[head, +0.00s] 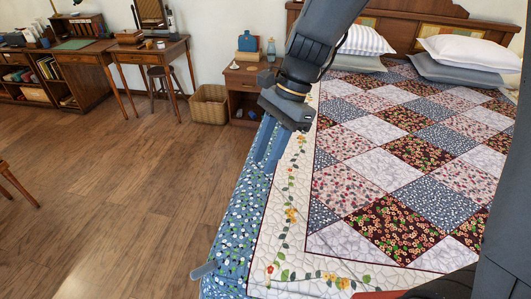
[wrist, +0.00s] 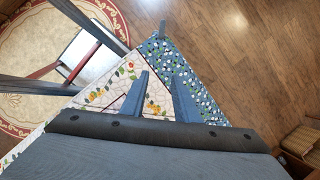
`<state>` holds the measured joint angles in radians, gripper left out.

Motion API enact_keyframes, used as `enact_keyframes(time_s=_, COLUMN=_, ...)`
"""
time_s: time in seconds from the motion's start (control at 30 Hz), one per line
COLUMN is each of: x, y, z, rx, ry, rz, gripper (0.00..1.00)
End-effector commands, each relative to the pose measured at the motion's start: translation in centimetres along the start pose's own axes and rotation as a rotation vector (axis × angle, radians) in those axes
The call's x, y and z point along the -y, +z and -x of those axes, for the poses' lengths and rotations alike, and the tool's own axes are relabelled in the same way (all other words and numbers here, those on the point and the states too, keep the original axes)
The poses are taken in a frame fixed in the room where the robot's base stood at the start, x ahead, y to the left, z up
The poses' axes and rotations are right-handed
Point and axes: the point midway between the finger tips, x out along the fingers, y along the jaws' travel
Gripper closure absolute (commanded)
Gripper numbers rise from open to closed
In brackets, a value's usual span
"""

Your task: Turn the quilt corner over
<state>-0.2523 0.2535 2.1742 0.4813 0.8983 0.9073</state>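The patchwork quilt (head: 372,175) lies flat over the bed, with a cream floral border and a blue flowered edge band. Its near-left corner carries a small grey-blue tab (head: 204,270) that sticks out past the edge. The wrist view shows this tab (wrist: 162,28) at the corner's tip, ahead of my fingers, and the quilt's blue band (wrist: 178,60) beside it. My gripper (head: 265,164) is above the quilt's left edge, well back from the tab. In the wrist view my gripper (wrist: 159,76) has its two fingers apart, with nothing held between them. Whether the fingertips touch the cloth is unclear.
White and grey pillows (head: 470,55) lie at the headboard (head: 405,28). A nightstand (head: 245,88) and wicker basket (head: 208,104) stand beyond the bed's left side. The wooden floor (head: 120,190) left of the bed is clear. A round patterned rug (wrist: 100,18) shows in the wrist view.

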Motion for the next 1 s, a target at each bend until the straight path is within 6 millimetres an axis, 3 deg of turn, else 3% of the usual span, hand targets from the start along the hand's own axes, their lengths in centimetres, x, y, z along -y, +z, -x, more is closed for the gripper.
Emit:
enact_keyframes(time_s=0.33, x=-0.03, y=0.00, z=-0.43, rx=0.000, ry=0.000, rz=0.000, gripper=0.74)
enact_keyframes(time_s=0.5, x=-0.02, y=0.00, z=-0.41, rx=0.000, ry=0.000, rz=0.000, gripper=1.00)
enact_keyframes(time_s=1.0, x=-0.01, y=0.01, z=-0.41, rx=0.000, ry=0.000, rz=0.000, gripper=1.00)
